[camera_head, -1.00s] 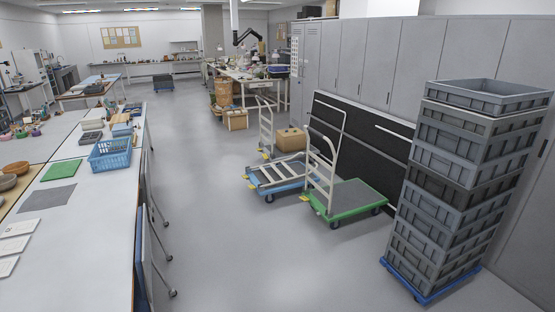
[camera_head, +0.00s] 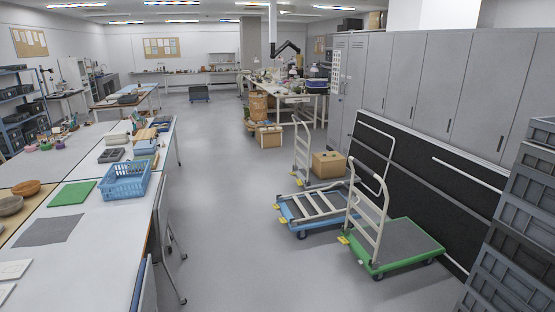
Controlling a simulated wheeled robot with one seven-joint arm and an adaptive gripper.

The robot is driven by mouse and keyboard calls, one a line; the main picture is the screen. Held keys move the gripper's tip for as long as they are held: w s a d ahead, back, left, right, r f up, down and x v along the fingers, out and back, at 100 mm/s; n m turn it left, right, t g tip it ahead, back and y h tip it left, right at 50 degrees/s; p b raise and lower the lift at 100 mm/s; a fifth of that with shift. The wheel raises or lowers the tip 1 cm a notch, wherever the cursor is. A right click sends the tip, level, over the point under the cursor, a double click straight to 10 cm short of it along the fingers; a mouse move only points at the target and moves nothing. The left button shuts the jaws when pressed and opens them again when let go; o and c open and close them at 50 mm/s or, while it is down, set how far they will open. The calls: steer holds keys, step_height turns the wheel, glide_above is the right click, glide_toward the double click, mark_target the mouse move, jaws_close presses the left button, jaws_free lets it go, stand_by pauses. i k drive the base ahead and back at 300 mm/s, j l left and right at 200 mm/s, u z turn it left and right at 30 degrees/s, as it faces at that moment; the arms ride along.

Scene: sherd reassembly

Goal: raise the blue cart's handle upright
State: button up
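The blue cart (camera_head: 291,219) stands on the floor right of the middle, left of the green cart. Its pale tubular handle (camera_head: 318,204) lies folded down flat across the deck, with crossbars showing. Yellow pieces (camera_head: 281,220) show at the cart's left end. My gripper is not in view.
The green cart (camera_head: 408,243) stands close beside the blue one with its handle upright. Another upright handle (camera_head: 302,150) and a cardboard box (camera_head: 328,164) are behind. Grey crates (camera_head: 518,235) are stacked at right. A long white table (camera_head: 100,222) is at left. The aisle floor (camera_head: 225,200) is clear.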

mark_target(321, 214)
steer(key=i+u, duration=0.2)
steer(key=i, duration=1.85)
steer(key=i+z, duration=0.2)
steer(key=i, duration=0.5)
steer(key=i+z, duration=0.15)
steer(key=i, duration=0.55)
steer(key=i+j+z, duration=0.2)
steer(key=i, duration=0.5)
steer(key=i+z, duration=0.35)
steer(key=i, duration=0.2)
steer(key=i+j+z, duration=0.15)
steer(key=i+z, duration=0.25)
steer(key=i, duration=0.15)
